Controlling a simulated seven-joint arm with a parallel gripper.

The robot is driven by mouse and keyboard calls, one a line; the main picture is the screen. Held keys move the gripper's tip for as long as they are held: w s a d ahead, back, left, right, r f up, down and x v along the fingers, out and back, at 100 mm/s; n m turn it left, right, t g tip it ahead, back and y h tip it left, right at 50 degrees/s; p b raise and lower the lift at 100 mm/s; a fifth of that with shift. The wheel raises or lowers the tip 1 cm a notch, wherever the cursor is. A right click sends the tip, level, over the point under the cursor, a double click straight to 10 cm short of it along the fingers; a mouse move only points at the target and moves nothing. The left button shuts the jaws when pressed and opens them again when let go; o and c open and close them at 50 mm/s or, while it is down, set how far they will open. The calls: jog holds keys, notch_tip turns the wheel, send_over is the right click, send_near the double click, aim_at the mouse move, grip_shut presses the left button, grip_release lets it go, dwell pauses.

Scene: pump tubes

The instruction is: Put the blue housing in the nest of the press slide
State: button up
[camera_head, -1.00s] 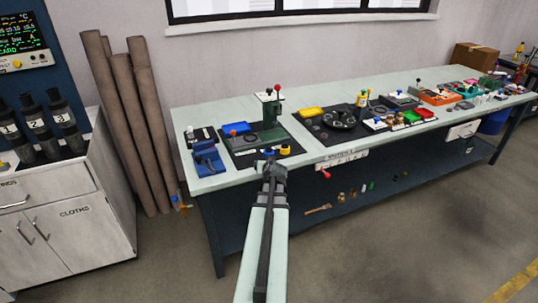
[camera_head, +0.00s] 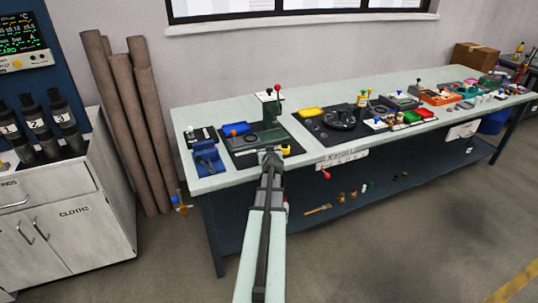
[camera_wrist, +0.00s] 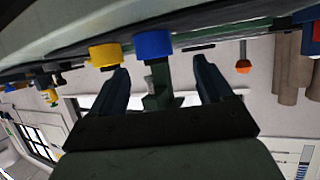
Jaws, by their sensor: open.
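The blue housing (camera_wrist: 153,43) is a short round cylinder in the wrist view, which looks upside down. It stands on the dark mat, just beyond and between the fingertips of my gripper (camera_wrist: 160,66). My gripper is open, with nothing between its fingers. In the head view my gripper (camera_head: 270,156) is at the mat's front edge and hides the blue housing. A green press part (camera_wrist: 158,88) shows between the fingers in the wrist view. I cannot make out the nest.
A yellow housing (camera_head: 286,150) stands close to the right of my gripper, and also in the wrist view (camera_wrist: 104,54). A blue bin (camera_head: 236,128) and a blue vise-like fixture (camera_head: 207,159) are to the left. Pale bench surface (camera_head: 212,181) is bare at the front left.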

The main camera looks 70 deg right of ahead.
jog(key=shift+s+x, duration=0.2)
jog(key=shift+x, duration=2.55)
jog(key=shift+d+r, duration=0.1)
jog(key=c, duration=1.1)
